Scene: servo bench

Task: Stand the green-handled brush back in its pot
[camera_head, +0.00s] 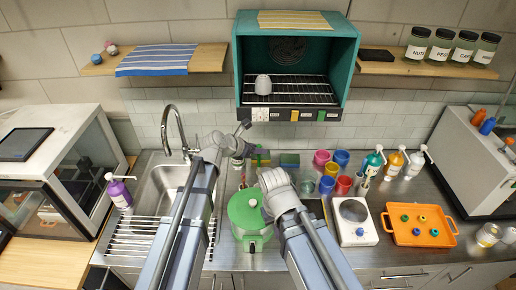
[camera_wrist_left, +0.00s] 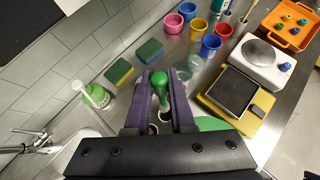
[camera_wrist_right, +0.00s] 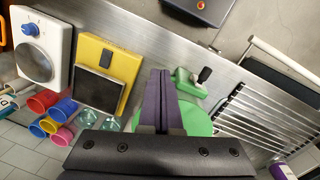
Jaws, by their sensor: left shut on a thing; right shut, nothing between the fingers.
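My left gripper (camera_wrist_left: 159,100) is shut on the green-handled brush (camera_wrist_left: 160,86); the rounded green handle shows between its fingers in the left wrist view. The brush's lower part is hidden. Small light-rimmed round openings (camera_wrist_left: 155,129) show below the handle, mostly covered by the fingers; I cannot tell whether one is the brush's pot. In the head view my left gripper (camera_head: 236,146) is over the counter behind the green lidded pot (camera_head: 246,215), and the brush is hard to make out. My right gripper (camera_wrist_right: 161,100) is shut and empty, above the green lidded pot.
Two sponges (camera_wrist_left: 118,71) and a green-and-white bottle (camera_wrist_left: 96,95) stand near the sink (camera_head: 165,190). Several coloured cups (camera_head: 331,168) are right of the sponges. A purple bottle (camera_head: 119,192) stands left.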

